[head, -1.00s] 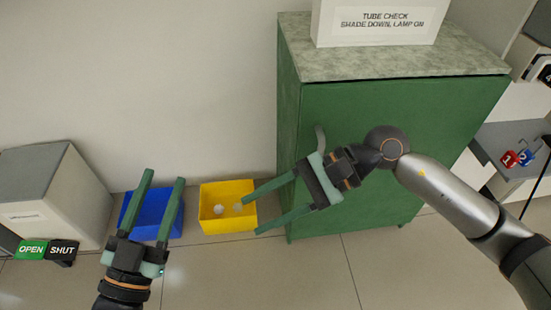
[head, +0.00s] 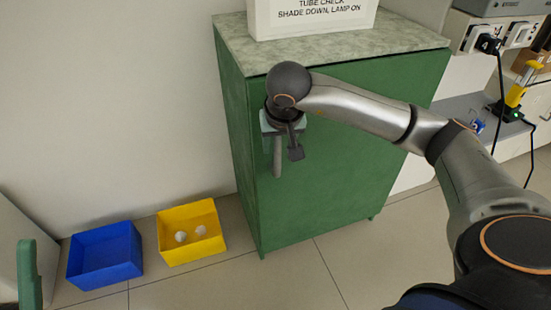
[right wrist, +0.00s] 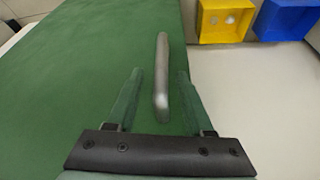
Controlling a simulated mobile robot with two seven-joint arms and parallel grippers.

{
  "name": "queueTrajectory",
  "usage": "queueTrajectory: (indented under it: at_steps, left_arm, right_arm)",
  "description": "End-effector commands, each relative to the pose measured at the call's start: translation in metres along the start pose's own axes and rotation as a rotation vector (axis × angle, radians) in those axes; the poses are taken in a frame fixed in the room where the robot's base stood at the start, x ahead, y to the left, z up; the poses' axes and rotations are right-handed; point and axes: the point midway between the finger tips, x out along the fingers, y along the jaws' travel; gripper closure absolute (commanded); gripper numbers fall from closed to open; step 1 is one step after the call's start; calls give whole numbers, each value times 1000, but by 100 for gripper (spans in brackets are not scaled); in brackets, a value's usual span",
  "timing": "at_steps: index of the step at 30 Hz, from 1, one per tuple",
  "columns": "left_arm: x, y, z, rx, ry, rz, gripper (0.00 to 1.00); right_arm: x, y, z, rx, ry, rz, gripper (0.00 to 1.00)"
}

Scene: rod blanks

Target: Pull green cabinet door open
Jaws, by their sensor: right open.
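The green cabinet (head: 345,175) stands at the centre of the head view, and its front door looks shut. A grey bar handle (head: 277,160) is on the front near its left edge. In the right wrist view the handle (right wrist: 161,80) stands between my right gripper's two green fingers, with a visible gap on each side. My right gripper (head: 285,140) is open at the handle; in the head view my wrist partly hides it. My left gripper (head: 28,275) shows only one green finger at the left edge, so its opening is hidden.
A blue bin (head: 105,257) and a yellow bin (head: 190,232) holding white balls stand on the floor left of the cabinet. A white sign box (head: 310,15) stands on the cabinet top. Sockets and cables (head: 490,45) are at the right. The floor before the cabinet is clear.

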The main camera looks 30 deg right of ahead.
Motion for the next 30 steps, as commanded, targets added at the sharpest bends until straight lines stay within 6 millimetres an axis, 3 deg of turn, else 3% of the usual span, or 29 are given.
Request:
queueTrajectory:
  at_steps: [3, 9, 21, 30]
  left_arm:
    - [-8, 4, 8, -13, -3, 1, 50]
    - [-12, 7, 13, -24, -8, 3, 50]
    - [-13, 7, 14, -27, -10, 3, 50]
    - [-12, 8, 14, -27, -9, 4, 50]
  right_arm:
    - [26, 0, 2, 0, -4, 0, 48]
    - [48, -1, 1, 0, -2, -2, 48]
    - [53, -1, 0, 0, 0, -2, 49]
    - [53, -1, 0, 0, 0, -2, 83]
